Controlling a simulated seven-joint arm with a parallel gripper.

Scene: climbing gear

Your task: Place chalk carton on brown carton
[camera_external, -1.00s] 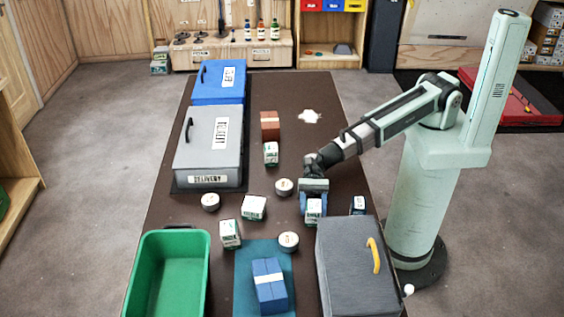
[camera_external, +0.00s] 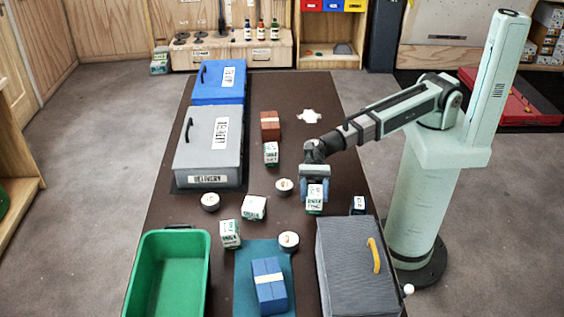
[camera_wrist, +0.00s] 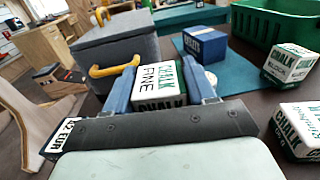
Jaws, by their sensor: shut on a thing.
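My gripper (camera_external: 314,188) is shut on a white and green chalk carton (camera_external: 314,202) and holds it a little above the dark table. In the wrist view the same carton (camera_wrist: 160,85), lettered CHALK FINE, sits between the two blue fingers. The brown carton (camera_external: 270,131), with a pale band, stands on the table farther back and to the left of my gripper. Its top looks bare. Another chalk carton (camera_external: 271,154) stands just in front of it.
More chalk cartons (camera_external: 253,207) (camera_external: 229,234) and round tins (camera_external: 284,187) (camera_external: 288,241) lie left of my gripper. A grey case (camera_external: 350,265), a blue carton (camera_external: 269,292) and a green bin (camera_external: 147,280) fill the front. Grey and blue boxes (camera_external: 207,155) (camera_external: 217,91) line the left.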

